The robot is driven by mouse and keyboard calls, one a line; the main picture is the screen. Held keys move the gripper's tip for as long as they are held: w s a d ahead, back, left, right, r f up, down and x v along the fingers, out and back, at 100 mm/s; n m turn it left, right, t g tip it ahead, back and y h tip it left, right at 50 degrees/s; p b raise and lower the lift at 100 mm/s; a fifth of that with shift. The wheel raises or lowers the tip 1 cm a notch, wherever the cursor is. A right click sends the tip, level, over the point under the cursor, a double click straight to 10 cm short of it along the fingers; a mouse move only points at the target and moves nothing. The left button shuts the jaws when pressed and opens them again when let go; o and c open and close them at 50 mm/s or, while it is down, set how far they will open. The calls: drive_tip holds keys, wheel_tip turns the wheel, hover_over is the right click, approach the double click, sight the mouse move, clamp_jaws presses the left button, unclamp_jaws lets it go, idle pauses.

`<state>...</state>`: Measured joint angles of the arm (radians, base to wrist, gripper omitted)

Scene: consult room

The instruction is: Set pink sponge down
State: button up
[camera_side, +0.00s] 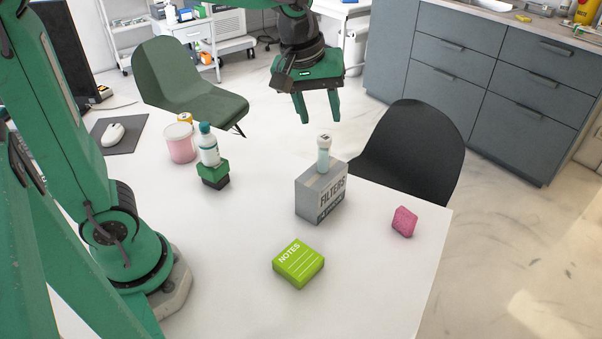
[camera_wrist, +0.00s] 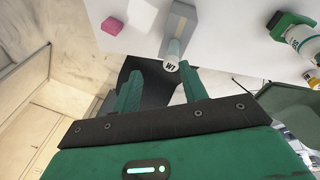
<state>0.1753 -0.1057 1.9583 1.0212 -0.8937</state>
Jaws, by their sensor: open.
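The pink sponge (camera_side: 404,222) lies on the white table near its right edge, with nothing touching it. It also shows at the upper left of the wrist view (camera_wrist: 112,26). My gripper (camera_side: 320,121) is open and empty, raised above the far side of the table. In the side view it is up and to the left of the sponge. In the wrist view its two fingers (camera_wrist: 161,90) are spread with nothing between them.
A grey filters box (camera_side: 320,193) carries a small white-capped vial (camera_side: 324,153). A green notes block (camera_side: 298,263) lies in front. A bottle (camera_side: 208,146) on a green-and-black block and a pink jar (camera_side: 180,143) stand left. A black chair (camera_side: 420,150) is behind the table.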

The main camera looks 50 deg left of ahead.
drive_tip(key=s+a+f+m+t, duration=0.1)
drive_tip(key=s+a+m, duration=0.2)
drive_tip(key=s, duration=0.4)
drive_tip(key=s+a+f+m+t, duration=0.1)
drive_tip(key=s+a+m, duration=0.2)
drive_tip(key=s+m, duration=0.2)
drive_tip(key=s, duration=0.3)
drive_tip(key=shift+a+t+y, duration=0.3)
